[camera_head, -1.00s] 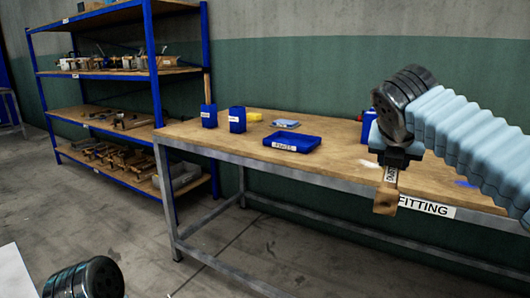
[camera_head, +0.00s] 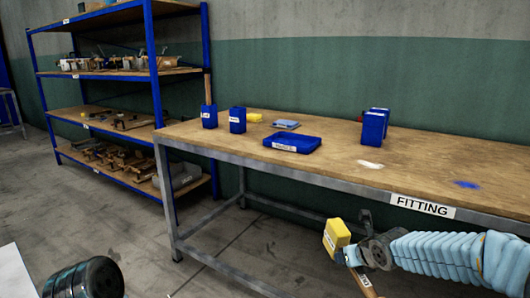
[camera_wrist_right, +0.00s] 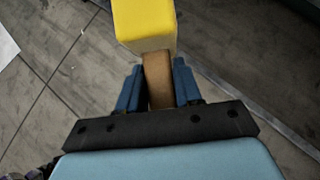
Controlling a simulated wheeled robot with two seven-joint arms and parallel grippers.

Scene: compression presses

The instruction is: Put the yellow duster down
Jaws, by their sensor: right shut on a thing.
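The yellow duster (camera_head: 336,234) has a yellow block head on a wooden handle. My right gripper (camera_head: 357,262) is shut on the handle and holds the duster in front of the bench, below its front edge. In the right wrist view, the handle of the duster (camera_wrist_right: 145,28) stands between the two blue fingers of the gripper (camera_wrist_right: 158,85), and the head lies beyond them. The floor shows behind it. Of my left arm, only a dark rounded part shows at the bottom left of the head view; its fingers are out of view.
The wooden bench (camera_head: 330,178) labelled FITTING holds a blue tray (camera_head: 292,145), blue bins (camera_head: 374,126), a yellow block (camera_head: 254,117), a grey-blue cloth (camera_head: 286,124), and white and blue patches. Its front right top is mostly clear. A blue shelf rack (camera_head: 158,80) stands left.

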